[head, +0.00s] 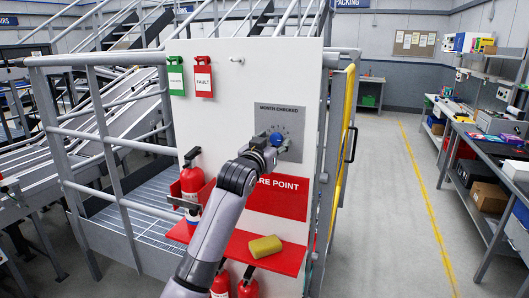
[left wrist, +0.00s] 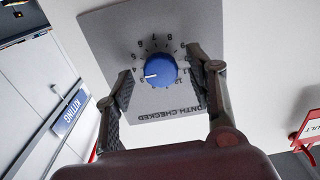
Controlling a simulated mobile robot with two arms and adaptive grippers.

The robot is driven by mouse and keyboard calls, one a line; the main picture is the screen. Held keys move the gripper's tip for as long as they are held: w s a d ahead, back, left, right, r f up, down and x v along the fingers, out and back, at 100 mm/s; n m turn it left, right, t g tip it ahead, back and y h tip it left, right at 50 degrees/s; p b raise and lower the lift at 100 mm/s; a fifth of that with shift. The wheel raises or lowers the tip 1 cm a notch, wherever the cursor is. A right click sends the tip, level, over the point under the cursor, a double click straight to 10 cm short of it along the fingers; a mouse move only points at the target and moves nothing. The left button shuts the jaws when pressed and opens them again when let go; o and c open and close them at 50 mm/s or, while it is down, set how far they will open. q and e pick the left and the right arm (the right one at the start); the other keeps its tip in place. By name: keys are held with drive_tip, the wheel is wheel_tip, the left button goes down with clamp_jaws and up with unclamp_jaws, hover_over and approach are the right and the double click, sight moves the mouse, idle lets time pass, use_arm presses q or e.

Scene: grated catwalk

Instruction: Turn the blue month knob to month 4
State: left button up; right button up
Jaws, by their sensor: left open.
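The blue month knob (head: 277,139) sits on a grey dial plate (head: 292,117) marked MONTH CHECKED, on the white panel. In the left wrist view the blue knob (left wrist: 161,70) appears inverted, ringed by numbers. Its white pointer mark aims left in that view, near the 3 and 4; I cannot tell exactly where it settles. My left gripper (head: 264,153) is at the plate, partly covering its lower left. In the left wrist view the left gripper (left wrist: 159,64) is open, one finger on each side of the knob, with gaps visible. My right gripper is not in view.
Below the dial is a red shelf (head: 239,244) with a yellow sponge-like block (head: 265,246). A fire extinguisher (head: 191,187) stands left of my arm. Green (head: 175,79) and red (head: 203,79) tags hang upper left. A yellow rail (head: 345,122) edges the panel's right side.

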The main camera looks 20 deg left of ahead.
use_arm(q)
drive_tip(key=s, duration=1)
drive_tip(key=shift+s+a, duration=0.25)
drive_tip(key=shift+s, duration=0.1)
